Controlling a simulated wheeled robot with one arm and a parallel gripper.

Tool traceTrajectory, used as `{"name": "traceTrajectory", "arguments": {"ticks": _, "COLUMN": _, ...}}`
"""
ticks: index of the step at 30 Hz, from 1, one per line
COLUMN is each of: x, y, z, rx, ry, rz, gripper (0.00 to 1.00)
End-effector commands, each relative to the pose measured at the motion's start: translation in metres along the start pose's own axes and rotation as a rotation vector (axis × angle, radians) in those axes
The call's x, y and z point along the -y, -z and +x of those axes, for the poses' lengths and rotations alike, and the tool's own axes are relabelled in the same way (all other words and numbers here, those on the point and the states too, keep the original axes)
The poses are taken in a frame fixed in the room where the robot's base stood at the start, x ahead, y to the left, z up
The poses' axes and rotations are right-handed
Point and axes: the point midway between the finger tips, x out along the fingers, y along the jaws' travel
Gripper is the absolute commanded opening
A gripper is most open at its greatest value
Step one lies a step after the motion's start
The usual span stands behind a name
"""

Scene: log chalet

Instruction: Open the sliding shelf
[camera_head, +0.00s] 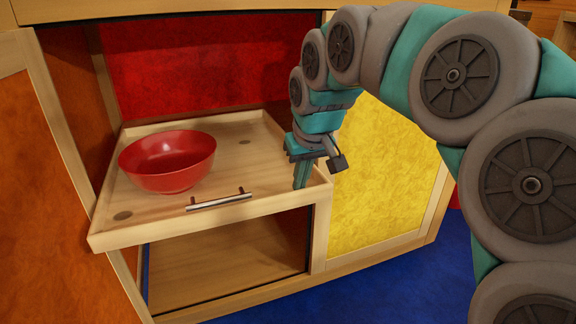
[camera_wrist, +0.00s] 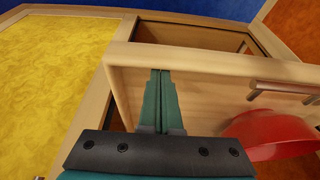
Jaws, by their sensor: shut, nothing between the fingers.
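The sliding shelf (camera_head: 262,150) is a light wooden tray that sticks out of the cabinet front. It has a metal bar handle (camera_head: 219,201) near its front edge, which also shows at the right in the wrist view (camera_wrist: 285,89). A red bowl (camera_head: 168,162) stands on the left part of the shelf. My gripper (camera_head: 300,184) is shut and empty, pointing down at the right end of the shelf, right of the handle and apart from it. In the wrist view its closed fingers (camera_wrist: 160,100) reach over the shelf's wood near its side rim. Whether the fingertips touch the wood, I cannot tell.
Below the shelf is an open, empty compartment (camera_head: 225,268). A yellow panel (camera_head: 385,170) is to the right and an orange panel (camera_head: 45,240) to the left. A red panel (camera_head: 205,62) is behind the shelf. The blue floor (camera_head: 370,290) in front is clear.

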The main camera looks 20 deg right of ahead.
Motion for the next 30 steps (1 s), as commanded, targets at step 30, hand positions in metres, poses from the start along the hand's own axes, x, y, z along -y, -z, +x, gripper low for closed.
{"name": "traceTrajectory", "arguments": {"ticks": 30, "x": 0.000, "y": -0.193, "z": -0.068, "rx": -0.001, "ry": 0.001, "rz": 0.001, "gripper": 0.00}}
